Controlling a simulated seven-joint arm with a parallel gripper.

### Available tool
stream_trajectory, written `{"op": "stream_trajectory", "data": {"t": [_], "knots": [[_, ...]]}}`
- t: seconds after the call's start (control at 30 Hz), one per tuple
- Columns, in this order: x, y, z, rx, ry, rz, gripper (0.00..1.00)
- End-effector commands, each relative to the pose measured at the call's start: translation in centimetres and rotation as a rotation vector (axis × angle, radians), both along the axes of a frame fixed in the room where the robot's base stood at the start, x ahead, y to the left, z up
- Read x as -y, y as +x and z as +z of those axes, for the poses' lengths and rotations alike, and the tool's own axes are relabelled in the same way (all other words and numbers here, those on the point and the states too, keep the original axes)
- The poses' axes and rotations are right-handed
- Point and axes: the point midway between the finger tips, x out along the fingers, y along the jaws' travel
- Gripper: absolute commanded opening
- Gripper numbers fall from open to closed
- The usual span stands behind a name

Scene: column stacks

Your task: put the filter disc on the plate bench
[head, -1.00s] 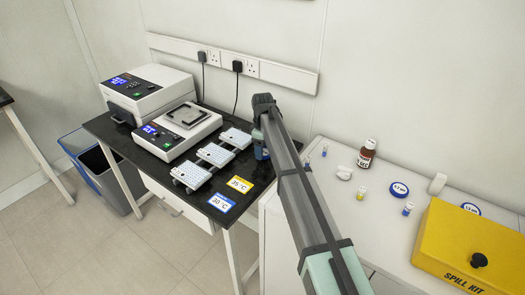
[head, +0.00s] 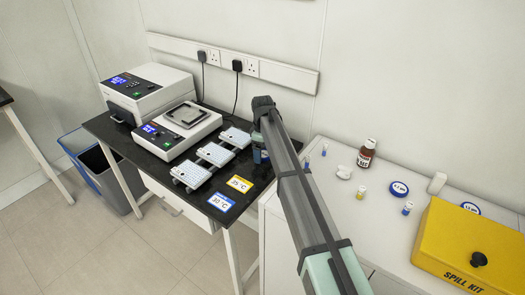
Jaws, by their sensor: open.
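Two round blue-rimmed discs with white labels lie flat on the white bench at the right. One disc (head: 399,188) is beside the small vials, and the other (head: 470,208) is partly behind the yellow box. Their lettering is too small to tell which is the filter disc. The black-topped plate bench (head: 150,165) stands at the left with white well plates (head: 214,154) on it. My gripper (head: 260,153) is by the right edge of the black bench, mostly hidden behind my arm, apart from both discs. Its fingertips are not clearly visible.
A yellow spill kit box (head: 470,250) fills the right front of the white bench (head: 330,155). A brown bottle (head: 366,153), small vials (head: 361,192) and white pieces stand around the discs. Two instruments (head: 185,125) occupy the rear of the black bench. Blue and yellow temperature cards (head: 222,202) lie at its front.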

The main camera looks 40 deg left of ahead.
Motion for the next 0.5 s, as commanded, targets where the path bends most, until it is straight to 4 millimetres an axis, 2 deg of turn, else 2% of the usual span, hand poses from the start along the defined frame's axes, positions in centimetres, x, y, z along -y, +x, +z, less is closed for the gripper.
{"op": "stream_trajectory", "data": {"t": [0.17, 0.5], "knots": [[0.0, 0.0, 0.9, 0.001, 0.001, 0.0, 0.87], [0.0, 0.0, 6.8, 0.001, 0.001, 0.0, 0.87]]}}
